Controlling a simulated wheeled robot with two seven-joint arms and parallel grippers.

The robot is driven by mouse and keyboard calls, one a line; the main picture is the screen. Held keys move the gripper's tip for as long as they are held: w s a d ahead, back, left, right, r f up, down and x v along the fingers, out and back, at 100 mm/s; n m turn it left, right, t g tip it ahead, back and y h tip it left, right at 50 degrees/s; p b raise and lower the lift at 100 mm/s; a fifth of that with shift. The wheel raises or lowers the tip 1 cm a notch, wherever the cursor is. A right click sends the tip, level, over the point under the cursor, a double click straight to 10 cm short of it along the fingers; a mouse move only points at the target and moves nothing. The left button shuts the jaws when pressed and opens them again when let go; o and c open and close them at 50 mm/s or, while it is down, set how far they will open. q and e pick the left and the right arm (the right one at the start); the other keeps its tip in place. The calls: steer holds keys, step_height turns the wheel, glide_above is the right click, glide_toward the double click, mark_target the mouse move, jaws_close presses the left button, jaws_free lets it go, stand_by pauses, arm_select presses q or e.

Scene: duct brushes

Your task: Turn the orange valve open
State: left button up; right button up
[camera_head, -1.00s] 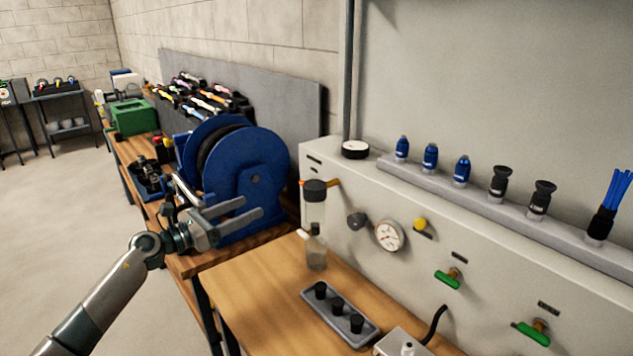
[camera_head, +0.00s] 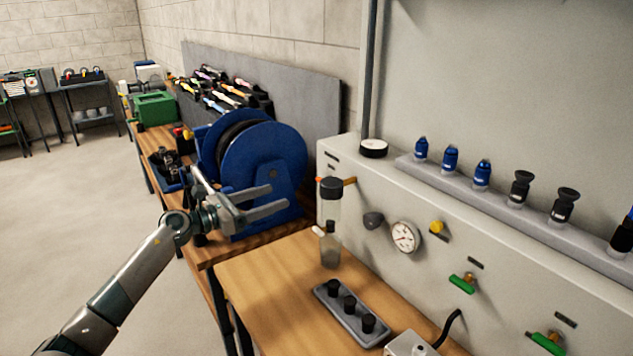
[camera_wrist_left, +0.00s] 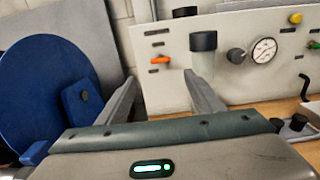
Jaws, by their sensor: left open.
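The orange valve handle (camera_head: 349,181) is on the grey panel's left part, mostly hidden in the head view behind a clear cylinder with a black cap (camera_head: 330,208). In the left wrist view the orange handle (camera_wrist_left: 160,60) shows whole, roughly level, below a small dark label. My left gripper (camera_head: 279,198) is open and empty, left of the cylinder and apart from the panel. In the left wrist view its fingers (camera_wrist_left: 161,82) point toward the panel, with the handle between their tips in the picture. My right gripper is not in view.
The capped cylinder (camera_wrist_left: 203,70) stands near the right finger in the wrist view. A blue reel (camera_head: 255,165) is behind the gripper. The panel bears a gauge (camera_head: 405,236), a yellow knob (camera_head: 437,227) and green handles (camera_head: 463,284). A grey tray (camera_head: 349,313) sits on the wooden bench.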

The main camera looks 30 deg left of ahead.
arm_select(q)
steer(key=p+x, duration=0.2)
steer(key=x, duration=1.3)
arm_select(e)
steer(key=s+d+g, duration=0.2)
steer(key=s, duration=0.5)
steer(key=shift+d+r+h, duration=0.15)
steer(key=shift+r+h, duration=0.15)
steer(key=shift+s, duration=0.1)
arm_select(q)
steer(key=shift+r, duration=0.1)
steer(key=c, duration=1)
steer(key=shift+c, duration=0.2)
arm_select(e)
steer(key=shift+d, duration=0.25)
